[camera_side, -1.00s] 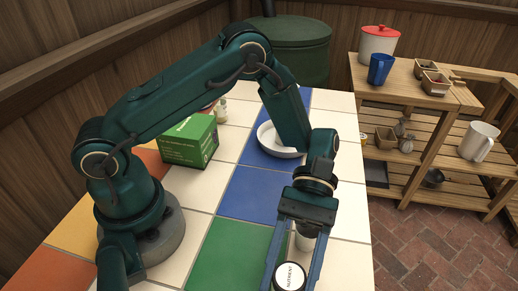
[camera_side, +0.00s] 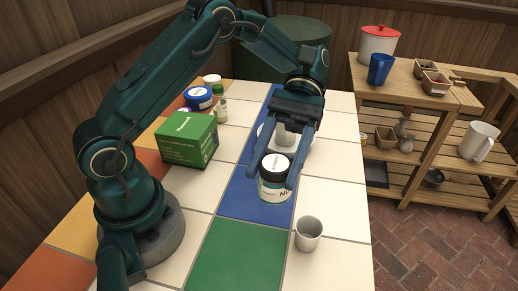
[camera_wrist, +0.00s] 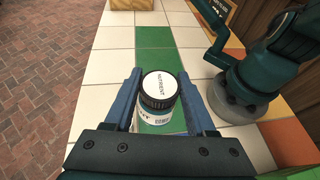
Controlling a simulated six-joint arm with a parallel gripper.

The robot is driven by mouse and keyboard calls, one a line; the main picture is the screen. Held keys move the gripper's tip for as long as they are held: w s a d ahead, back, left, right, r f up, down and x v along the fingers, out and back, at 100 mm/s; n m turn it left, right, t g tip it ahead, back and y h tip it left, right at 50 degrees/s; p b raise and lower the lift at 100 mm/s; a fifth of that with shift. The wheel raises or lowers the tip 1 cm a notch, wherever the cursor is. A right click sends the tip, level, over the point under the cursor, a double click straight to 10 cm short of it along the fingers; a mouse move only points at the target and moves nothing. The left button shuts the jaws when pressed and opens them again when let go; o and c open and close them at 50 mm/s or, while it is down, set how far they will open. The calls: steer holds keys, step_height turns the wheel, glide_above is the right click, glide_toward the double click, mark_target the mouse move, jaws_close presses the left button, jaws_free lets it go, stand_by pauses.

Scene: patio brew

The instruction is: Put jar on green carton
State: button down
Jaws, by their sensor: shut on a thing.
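The jar (camera_side: 275,180) has a black cap with a white "NUTRIENT" top and a white label with a dark band. My gripper (camera_side: 278,172) is shut on the jar and holds it upright over the blue tiles. In the wrist view the jar (camera_wrist: 158,100) sits between the two blue fingers. The green carton (camera_side: 188,139) stands on the tiled table to the left of my gripper, beyond my base. Its top is bare. The carton does not clearly show in the wrist view.
A white dish (camera_side: 265,133) sits behind my gripper, partly hidden. A grey cup (camera_side: 308,233) stands at front right. A blue-lidded tub (camera_side: 198,98) and a small green-capped bottle (camera_side: 220,108) stand behind the carton. A wooden shelf (camera_side: 430,110) is at the right.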

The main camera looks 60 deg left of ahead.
steer(key=s+a+m+g+y, duration=0.1)
steer(key=s+a+m+y, duration=0.4)
steer(key=a, duration=0.4)
steer(key=s+a+m+y, duration=0.4)
steer(key=a+m+y, duration=0.3)
steer(key=a+y, duration=0.1)
steer(key=s+a+r+m+t+y, duration=0.2)
steer(key=s+a+r+m+y, duration=0.1)
steer(key=a+r, duration=0.3)
steer(key=s+a+r+m+t+y, duration=0.2)
steer(key=s+a+r+m+y, duration=0.15)
steer(key=a, duration=0.45)
glide_above(185, 124)
step_height(185, 124, down, 7)
steer(key=shift+f+n+h, duration=0.25)
steer(key=shift+f+h, duration=0.3)
steer(key=shift+f, duration=1.35)
steer(key=shift+c, duration=1.1)
jaws_free()
steer(key=shift+f, duration=0.1)
